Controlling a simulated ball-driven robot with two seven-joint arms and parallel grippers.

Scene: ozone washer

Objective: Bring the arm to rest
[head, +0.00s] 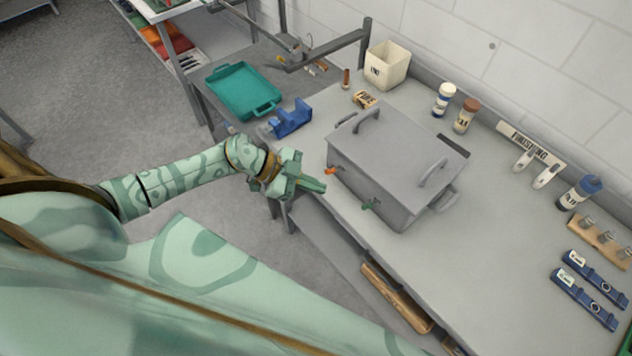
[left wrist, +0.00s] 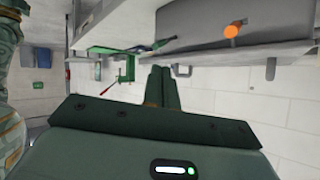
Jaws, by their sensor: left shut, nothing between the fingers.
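My left arm comes in from the left in the head view. Its gripper (head: 308,184) hangs at the near edge of the bench, close to the front left of a grey lidded box. The gripper is shut and empty. In the left wrist view its two fingers (left wrist: 159,84) lie together with nothing between them. My right gripper is in neither view.
The grey box (head: 385,150) has an orange knob and a green knob on its front. A teal tray (head: 243,88), a blue tape dispenser (head: 291,118) and a cream bin (head: 387,65) stand beyond. Bottles line the wall. Blue tools (head: 590,290) lie at right. Open floor is left.

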